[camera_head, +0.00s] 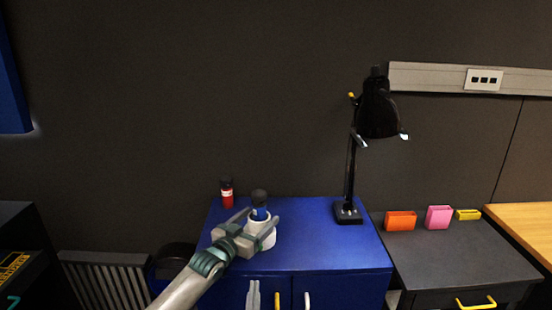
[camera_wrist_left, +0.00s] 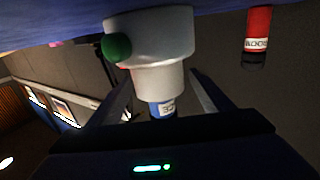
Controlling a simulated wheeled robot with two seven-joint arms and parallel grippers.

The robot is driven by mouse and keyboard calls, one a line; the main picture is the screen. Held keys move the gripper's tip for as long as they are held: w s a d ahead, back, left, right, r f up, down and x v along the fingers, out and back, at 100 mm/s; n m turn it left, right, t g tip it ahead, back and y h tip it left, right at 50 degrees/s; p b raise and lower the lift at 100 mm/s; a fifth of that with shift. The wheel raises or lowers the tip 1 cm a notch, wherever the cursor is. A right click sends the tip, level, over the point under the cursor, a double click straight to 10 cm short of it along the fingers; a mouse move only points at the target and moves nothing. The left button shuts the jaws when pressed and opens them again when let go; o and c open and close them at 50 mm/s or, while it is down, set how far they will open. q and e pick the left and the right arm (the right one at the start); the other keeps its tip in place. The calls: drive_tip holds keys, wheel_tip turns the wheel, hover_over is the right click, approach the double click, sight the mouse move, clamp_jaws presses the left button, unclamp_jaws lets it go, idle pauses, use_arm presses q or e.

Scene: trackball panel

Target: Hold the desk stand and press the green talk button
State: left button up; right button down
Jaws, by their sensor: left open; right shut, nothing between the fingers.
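The white desk stand (camera_head: 266,232) is upright on the blue cabinet top, with a blue piece and a dark round head (camera_head: 260,196) above it. The left wrist view, upside down, shows the stand (camera_wrist_left: 160,40) with the round green talk button (camera_wrist_left: 116,47) on its side. My left gripper (camera_head: 258,217) is open, a finger on each side of the stand's narrower part; gaps show in the wrist view (camera_wrist_left: 160,95). The button is not visible in the head view. My right gripper (camera_head: 253,287) is shut and empty, low in front of the cabinet.
A red bottle (camera_head: 227,192) stands behind and left of the stand. A black desk lamp (camera_head: 348,212) stands at the right of the blue cabinet (camera_head: 335,258); the top between is clear. Orange (camera_head: 400,221), pink (camera_head: 438,217) and yellow (camera_head: 468,214) items sit on the dark cabinet.

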use_arm(q)
drive_tip(key=shift+s, duration=0.15)
drive_tip(key=v, duration=1.1)
drive_tip(key=shift+s+a, duration=0.2)
drive_tip(key=shift+s, duration=0.1)
drive_tip(key=o, duration=0.3)
drive_tip(key=shift+o, duration=0.2)
drive_tip(key=shift+p+v, duration=0.65)
drive_tip(key=shift+v, duration=0.2)
drive_tip(key=shift+p+v, duration=1.15)
drive_tip(key=shift+v, duration=1)
